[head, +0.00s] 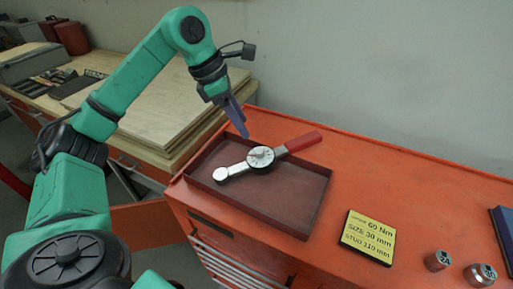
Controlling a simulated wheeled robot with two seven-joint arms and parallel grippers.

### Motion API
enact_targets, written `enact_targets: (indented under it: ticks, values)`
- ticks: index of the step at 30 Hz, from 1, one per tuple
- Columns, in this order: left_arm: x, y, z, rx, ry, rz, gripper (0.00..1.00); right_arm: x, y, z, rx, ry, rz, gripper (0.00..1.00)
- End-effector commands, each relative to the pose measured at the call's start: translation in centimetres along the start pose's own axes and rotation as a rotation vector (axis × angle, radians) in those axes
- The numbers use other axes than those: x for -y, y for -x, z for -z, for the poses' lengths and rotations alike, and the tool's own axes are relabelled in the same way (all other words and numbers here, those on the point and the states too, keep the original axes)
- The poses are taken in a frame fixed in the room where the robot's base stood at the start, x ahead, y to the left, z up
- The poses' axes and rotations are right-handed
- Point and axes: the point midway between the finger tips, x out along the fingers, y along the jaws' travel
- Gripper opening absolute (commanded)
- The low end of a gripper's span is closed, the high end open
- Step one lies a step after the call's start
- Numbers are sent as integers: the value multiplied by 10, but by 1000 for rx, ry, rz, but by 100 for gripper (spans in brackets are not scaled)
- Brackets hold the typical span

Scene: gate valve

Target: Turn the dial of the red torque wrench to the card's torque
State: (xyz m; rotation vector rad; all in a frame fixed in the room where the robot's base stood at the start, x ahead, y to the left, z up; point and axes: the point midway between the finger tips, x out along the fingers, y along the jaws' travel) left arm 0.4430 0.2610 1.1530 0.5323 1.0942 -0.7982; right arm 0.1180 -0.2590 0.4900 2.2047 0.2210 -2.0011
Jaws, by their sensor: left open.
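The torque wrench lies in a dark red tray (300,203) on the orange cabinet top. Its red handle (303,141) points to the upper right and rests over the tray's far rim. Its round white dial (260,157) faces up; the reading is too small to tell. The wrench's silver head end (220,174) is at the lower left. My left gripper (243,132) is open, pointing down just above and behind the dial, apart from it as far as I can tell. The yellow card (368,237) lies to the right and reads 60 Nm, size 30 mm, stud 110 mm. My right gripper is not seen.
Two metal sockets, one marked 24 (438,260) and one marked 30 (480,274), stand right of the card. A dark blue object (503,236) is at the right edge. Wooden boards (165,110) lie on a bench at the left. The orange top (400,170) behind the card is clear.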

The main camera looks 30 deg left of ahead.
Motion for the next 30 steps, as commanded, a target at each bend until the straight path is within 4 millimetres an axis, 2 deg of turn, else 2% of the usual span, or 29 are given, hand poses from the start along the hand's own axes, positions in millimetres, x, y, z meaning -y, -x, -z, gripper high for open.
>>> enact_targets:
  ticks: [6,10,15,21,23,24,26,30]
  values:
    - [1,-57,0,-4,1,4,60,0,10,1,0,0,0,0]
    - [0,-82,-1,-1,1,2,60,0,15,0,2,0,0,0]
    - [0,-96,0,0,0,0,60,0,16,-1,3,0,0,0]
    - [0,-97,0,0,0,-1,60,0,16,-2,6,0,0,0]
    - [0,-97,0,1,0,-1,37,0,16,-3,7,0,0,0]
    - [0,-97,0,1,0,-1,22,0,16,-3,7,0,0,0]
    - [0,-97,0,1,0,-1,0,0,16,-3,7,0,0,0]
    - [0,-97,0,1,0,-1,0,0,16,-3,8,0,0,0]
